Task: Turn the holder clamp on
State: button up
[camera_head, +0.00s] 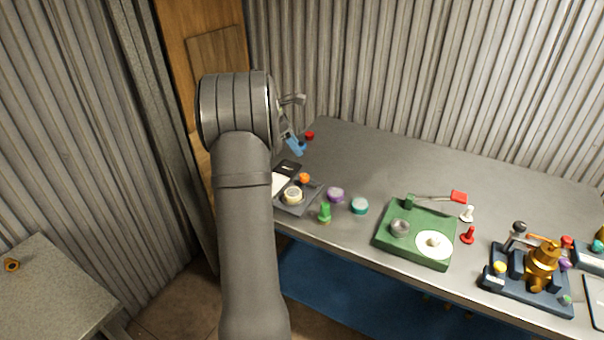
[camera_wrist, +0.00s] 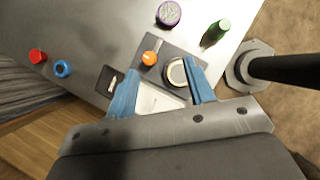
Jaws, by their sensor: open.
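I cannot tell for sure which part is the holder clamp. A dark blue fixture (camera_head: 525,290) at the right of the bench holds an upright brass fitting (camera_head: 542,262) and has a lever with a dark ball knob (camera_head: 519,227). A green base (camera_head: 388,240) nearer the middle carries a lever with a red handle (camera_head: 459,197). My gripper (camera_head: 293,143) is over the bench's left end, far from both. In the wrist view its blue fingers (camera_wrist: 163,70) are apart with nothing held between them, above a grey plate with an orange knob (camera_wrist: 150,58) and a round pale-faced part (camera_wrist: 177,72).
A green bottle-like piece (camera_head: 325,212), a purple cap (camera_head: 336,195) and a teal cap (camera_head: 360,206) stand between the plate and the green base. Red (camera_head: 469,236) and white (camera_head: 467,214) pegs stand beside that base. The bench's back middle is clear. Corrugated walls stand behind.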

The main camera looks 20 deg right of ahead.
aim_at(303, 175)
jog(key=w+a+r+y, duration=0.2)
jog(key=w+a, duration=0.1)
jog(key=shift+n+t+h, duration=0.3)
jog(key=shift+n+t, duration=0.1)
jog(key=x, duration=1.7)
jog(key=shift+s+a+f, duration=0.1)
jog(key=shift+s, duration=0.05)
jog(key=c, duration=1)
